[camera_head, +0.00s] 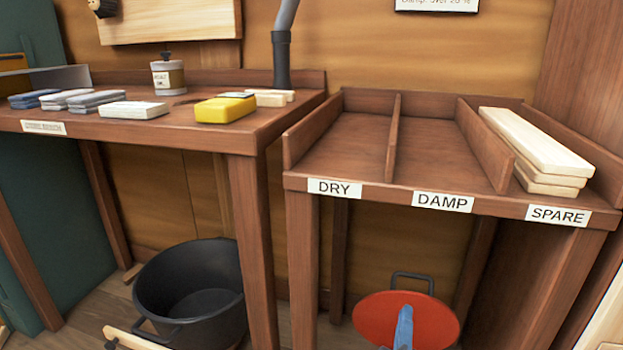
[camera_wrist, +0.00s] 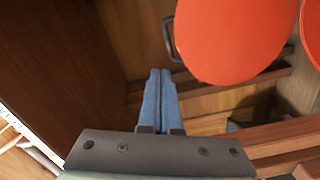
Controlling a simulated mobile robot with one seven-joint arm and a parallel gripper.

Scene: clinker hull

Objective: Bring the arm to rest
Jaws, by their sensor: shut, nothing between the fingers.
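My gripper (camera_wrist: 160,72) shows in the wrist view with its two blue fingers side by side and closed, nothing between them. In the head view the blue fingertips (camera_head: 406,309) show low at the bottom edge, in front of a red round thing (camera_head: 372,314) under the sorting bench. The rest of my arm is out of that view. In the wrist view the red round thing (camera_wrist: 225,40) lies beyond and to the right of the fingertips, apart from them in the picture.
The bench (camera_head: 350,140) has bays labelled DRY, DAMP and SPARE; pale boards (camera_head: 537,143) lie in SPARE. DRY and DAMP are empty. A left bench (camera_head: 190,128) holds a yellow meter-like thing (camera_head: 224,108), several small blocks and a tin (camera_head: 168,76). A black tub (camera_head: 190,290) stands below.

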